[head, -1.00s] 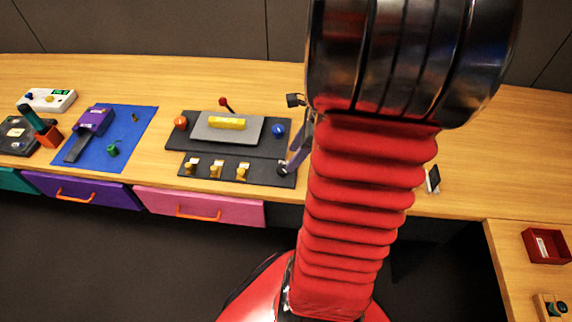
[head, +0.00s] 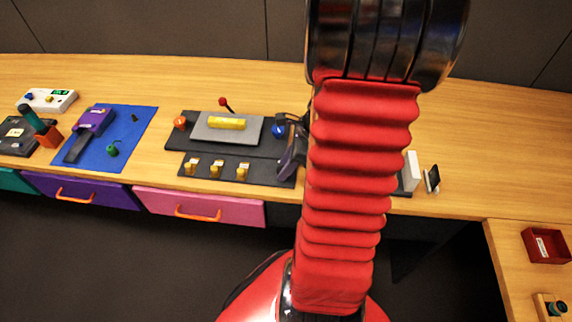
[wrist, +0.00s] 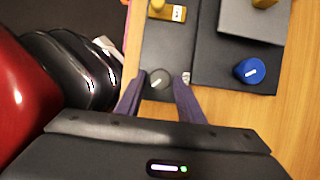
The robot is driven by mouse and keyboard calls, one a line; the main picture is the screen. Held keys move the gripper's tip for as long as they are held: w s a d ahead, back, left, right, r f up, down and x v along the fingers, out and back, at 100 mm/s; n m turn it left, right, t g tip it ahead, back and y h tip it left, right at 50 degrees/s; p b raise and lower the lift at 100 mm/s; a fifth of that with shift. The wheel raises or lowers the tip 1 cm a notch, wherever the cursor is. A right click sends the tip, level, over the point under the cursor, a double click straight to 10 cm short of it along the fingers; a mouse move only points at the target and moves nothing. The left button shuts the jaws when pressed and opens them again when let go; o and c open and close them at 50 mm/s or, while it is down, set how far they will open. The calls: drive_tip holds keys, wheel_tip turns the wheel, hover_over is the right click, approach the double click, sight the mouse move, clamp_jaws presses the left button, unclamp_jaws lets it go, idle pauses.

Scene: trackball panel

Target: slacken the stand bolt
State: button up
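A dark round knob (wrist: 160,80) with a pale mark on top sits on the black lower plate in the wrist view. It may be the stand bolt; I see no label saying so. My gripper (wrist: 159,84) is open, with one finger on each side of the knob. I cannot tell whether the fingers touch it. In the head view my gripper (head: 289,160) is over the right end of the lower plate (head: 262,176) and hides the knob. A blue knob (wrist: 249,71) with a white mark sits to the right, apart from the fingers; it also shows in the head view (head: 278,131).
Yellow switches (head: 216,170) line the lower plate. Behind are an orange knob (head: 180,123), a grey block with a yellow bar (head: 226,123) and a red-tipped lever (head: 225,103). A white upright object (head: 411,171) and a small dark stand (head: 432,179) are right of my arm.

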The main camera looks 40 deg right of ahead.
drive_tip(key=c, duration=0.7)
drive_tip(key=shift+d+n, duration=0.1)
drive_tip(key=shift+n, duration=0.2)
drive_tip(key=n+g+y, duration=0.1)
drive_tip(key=n, duration=0.2)
drive_tip(key=shift+w+d, duration=0.1)
drive_tip(key=shift+w, duration=0.05)
drive_tip(key=n+g, duration=0.1)
drive_tip(key=n, duration=0.3)
drive_tip(key=shift+w, duration=0.15)
drive_tip(key=n+g, duration=0.1)
drive_tip(key=n, duration=0.1)
drive_tip(key=n+g, duration=0.1)
drive_tip(key=n, duration=0.1)
drive_tip(key=shift+w+n+y, duration=0.2)
drive_tip(key=shift+n+y, duration=0.1)
drive_tip(key=shift+w+n+g, duration=0.15)
drive_tip(key=shift+n+g, duration=0.55)
drive_tip(key=shift+n, duration=1.1)
